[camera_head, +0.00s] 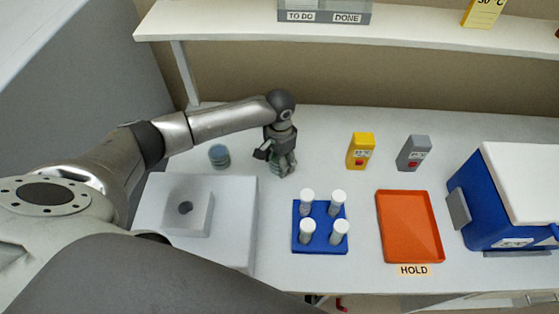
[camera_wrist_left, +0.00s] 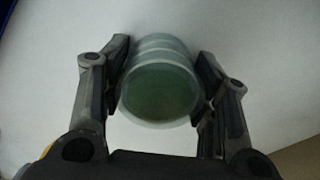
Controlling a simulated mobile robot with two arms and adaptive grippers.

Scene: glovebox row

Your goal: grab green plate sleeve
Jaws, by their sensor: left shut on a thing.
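The green plate sleeve (camera_wrist_left: 160,92) is a round, clear-walled stack with a green face. In the left wrist view it sits between the two fingers of my left gripper (camera_wrist_left: 163,70), which touch it on both sides. In the head view my left gripper (camera_head: 282,162) points down over the worktop, left of centre, and is shut on the sleeve, which it mostly hides. Whether the sleeve rests on the worktop or hangs just above it, I cannot tell. My right gripper is not in view.
A blue-grey round stack (camera_head: 219,155) stands left of the gripper. A white box-like unit (camera_head: 240,215), a blue rack (camera_head: 322,246) with white-capped tubes and an orange HOLD tray (camera_head: 410,230) lie nearer. Yellow (camera_head: 360,150) and grey (camera_head: 413,153) devices and a blue cooler (camera_head: 480,215) stand right.

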